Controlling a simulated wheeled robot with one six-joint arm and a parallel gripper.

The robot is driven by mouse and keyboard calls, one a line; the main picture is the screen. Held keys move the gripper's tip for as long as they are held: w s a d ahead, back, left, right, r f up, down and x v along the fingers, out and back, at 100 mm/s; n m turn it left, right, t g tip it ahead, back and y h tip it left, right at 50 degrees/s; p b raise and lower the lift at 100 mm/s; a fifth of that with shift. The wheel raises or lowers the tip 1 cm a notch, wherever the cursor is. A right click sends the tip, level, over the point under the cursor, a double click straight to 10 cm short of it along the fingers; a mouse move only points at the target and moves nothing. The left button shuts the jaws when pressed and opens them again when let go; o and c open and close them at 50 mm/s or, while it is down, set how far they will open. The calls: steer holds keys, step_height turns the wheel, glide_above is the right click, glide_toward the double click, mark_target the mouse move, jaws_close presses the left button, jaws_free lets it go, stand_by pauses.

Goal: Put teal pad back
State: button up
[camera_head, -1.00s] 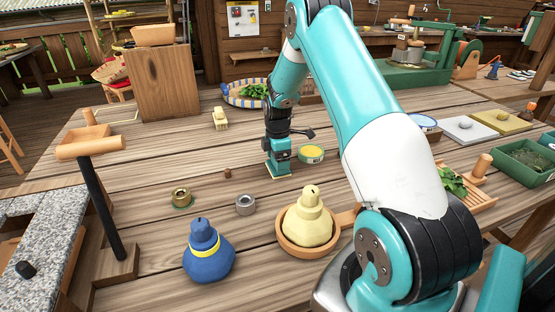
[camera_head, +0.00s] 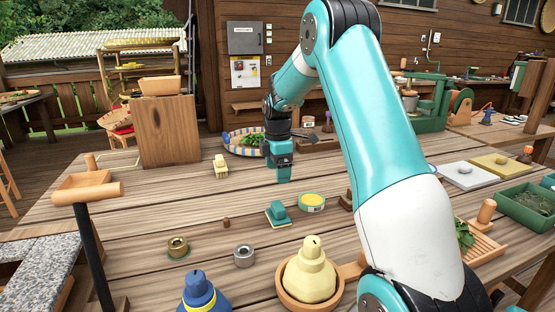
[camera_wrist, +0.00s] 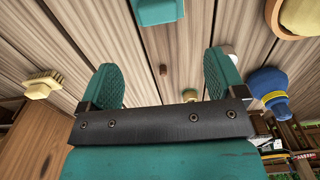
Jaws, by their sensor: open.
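The teal pad (camera_head: 278,214) lies on the wooden table, beside a round tin with a yellow top (camera_head: 312,202). It has a teal handle on a flat base with a pale edge. It also shows at the top edge of the wrist view (camera_wrist: 158,10), partly cut off. My gripper (camera_head: 283,179) is raised above the table, behind the pad and apart from it. In the wrist view my gripper (camera_wrist: 162,82) has its two teal fingers spread, with nothing between them.
A yellow brush (camera_head: 220,166) and a striped bowl of greens (camera_head: 243,140) stand farther back. A cream bottle (camera_head: 309,271) sits in a wooden pan, with a blue bottle (camera_head: 201,292) to its left. The table's left middle is mostly clear.

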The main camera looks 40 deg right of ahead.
steer(key=s+a+r+m+y, duration=0.1)
steer(key=s+a+r, duration=0.2)
steer(key=a, duration=0.5)
steer(key=s+a+r+t, duration=0.1)
steer(key=s+a+r, duration=0.15)
steer(key=a, duration=0.45)
steer(key=s+a+r+m+y, duration=0.1)
steer(key=s+a+r, duration=0.15)
steer(key=a, duration=0.55)
steer(key=s+a+m+y, duration=0.1)
steer(key=s+a+m, duration=0.1)
steer(key=s+a, duration=0.4)
steer(key=s+a+m+g+y, duration=0.1)
steer(key=s+a, duration=0.6)
steer(key=s, duration=0.6)
steer(key=shift+s+a+m, duration=0.15)
steer(key=shift+a+m, duration=0.15)
steer(key=shift+m, duration=0.1)
